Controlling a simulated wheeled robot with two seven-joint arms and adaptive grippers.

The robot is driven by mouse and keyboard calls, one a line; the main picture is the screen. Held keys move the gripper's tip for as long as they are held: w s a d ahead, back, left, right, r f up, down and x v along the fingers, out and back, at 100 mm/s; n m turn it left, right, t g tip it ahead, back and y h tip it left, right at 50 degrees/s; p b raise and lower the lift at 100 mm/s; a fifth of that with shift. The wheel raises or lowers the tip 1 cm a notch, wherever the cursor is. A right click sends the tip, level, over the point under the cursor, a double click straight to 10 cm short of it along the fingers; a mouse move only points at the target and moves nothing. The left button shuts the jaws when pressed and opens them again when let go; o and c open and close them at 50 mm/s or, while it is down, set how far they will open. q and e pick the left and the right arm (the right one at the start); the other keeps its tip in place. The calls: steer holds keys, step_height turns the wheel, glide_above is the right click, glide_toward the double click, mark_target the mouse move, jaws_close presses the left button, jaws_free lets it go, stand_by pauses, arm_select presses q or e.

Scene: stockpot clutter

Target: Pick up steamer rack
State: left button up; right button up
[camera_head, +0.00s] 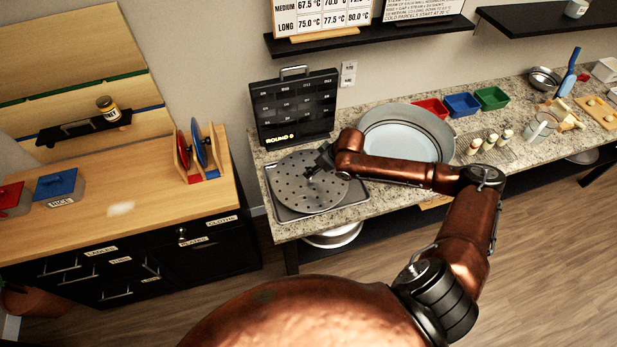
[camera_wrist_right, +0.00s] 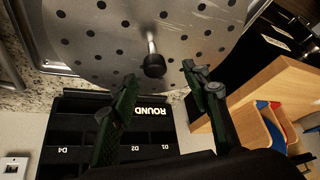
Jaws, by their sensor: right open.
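The steamer rack (camera_head: 296,194) is a grey round plate with many holes, lying on a shallow metal tray (camera_head: 358,196) at the left end of the granite counter. In the right wrist view the rack (camera_wrist_right: 100,45) fills the top, with a short metal post and dark knob (camera_wrist_right: 153,65) rising from its middle. My right gripper (camera_head: 314,170) is over the rack. In the wrist view its two fingers (camera_wrist_right: 159,74) are apart, with the knob near and between their tips; whether they touch it cannot be told. My left gripper is not in view.
A black case labelled ROUND (camera_head: 294,108) stands behind the rack. A large pale round pan (camera_head: 400,135) sits to the right, partly behind my arm. Red, blue and green bins (camera_head: 462,104) are farther right. A wooden cabinet with a plate holder (camera_head: 200,152) stands left.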

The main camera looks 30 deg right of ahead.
steer(key=x, duration=0.4)
steer(key=shift+w+d+f, duration=0.25)
steer(key=shift+w+d, duration=0.05)
steer(key=shift+w, duration=0.05)
steer(key=shift+w+f, duration=0.1)
steer(key=shift+f, duration=0.1)
steer(key=shift+a+f, duration=0.1)
steer(key=c, duration=0.8)
jaws_close()
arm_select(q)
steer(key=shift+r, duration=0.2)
